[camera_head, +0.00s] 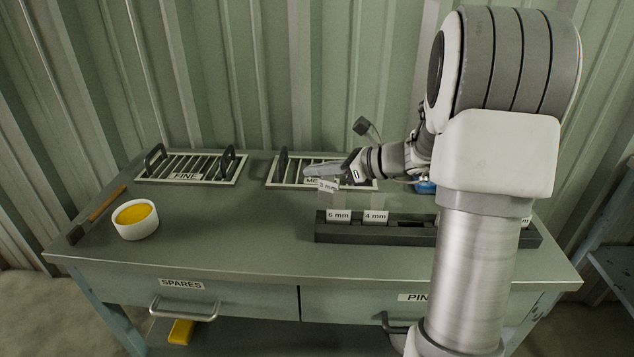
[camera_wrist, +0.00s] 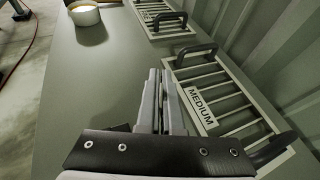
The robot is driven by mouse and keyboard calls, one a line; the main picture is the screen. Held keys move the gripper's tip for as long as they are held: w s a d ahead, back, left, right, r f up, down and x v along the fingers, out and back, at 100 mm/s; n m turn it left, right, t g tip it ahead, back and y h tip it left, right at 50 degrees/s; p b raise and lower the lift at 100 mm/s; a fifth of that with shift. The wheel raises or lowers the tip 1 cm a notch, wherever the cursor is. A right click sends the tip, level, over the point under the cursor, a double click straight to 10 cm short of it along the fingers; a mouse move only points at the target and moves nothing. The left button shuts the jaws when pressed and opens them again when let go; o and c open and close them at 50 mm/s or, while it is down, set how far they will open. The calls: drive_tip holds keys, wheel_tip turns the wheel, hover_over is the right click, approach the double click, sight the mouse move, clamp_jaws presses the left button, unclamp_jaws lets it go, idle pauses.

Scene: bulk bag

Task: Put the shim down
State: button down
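My gripper (camera_head: 326,173) is above the bench, in front of the medium grate, at the end of my arm reaching in from the right. It is shut on a thin shim with a "3 mm" label (camera_head: 327,186), which hangs just below the fingers. In the wrist view the fingers (camera_wrist: 161,88) are almost together, with the thin plate hard to tell apart from them. A dark shim rack (camera_head: 385,236) stands in front of and below the gripper, with "6 mm" (camera_head: 339,216) and "4 mm" (camera_head: 375,217) labels at its left. My arm hides part of the rack.
The medium grate (camera_wrist: 235,112) and the fine grate (camera_head: 190,168), both with dark handles, lie along the back of the bench (camera_head: 235,235). A white bowl of yellow stuff (camera_head: 136,220) and a brush (camera_head: 100,210) are at left. The front left of the bench is clear.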

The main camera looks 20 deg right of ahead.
wheel_tip(320, 180, down, 2)
drive_tip(key=shift+f, duration=0.1)
drive_tip(key=c, duration=1.1)
unclamp_jaws()
drive_tip(key=shift+r, duration=0.25)
drive_tip(key=p+v, duration=0.2)
drive_tip(key=v, duration=1)
drive_tip(key=shift+f, duration=0.2)
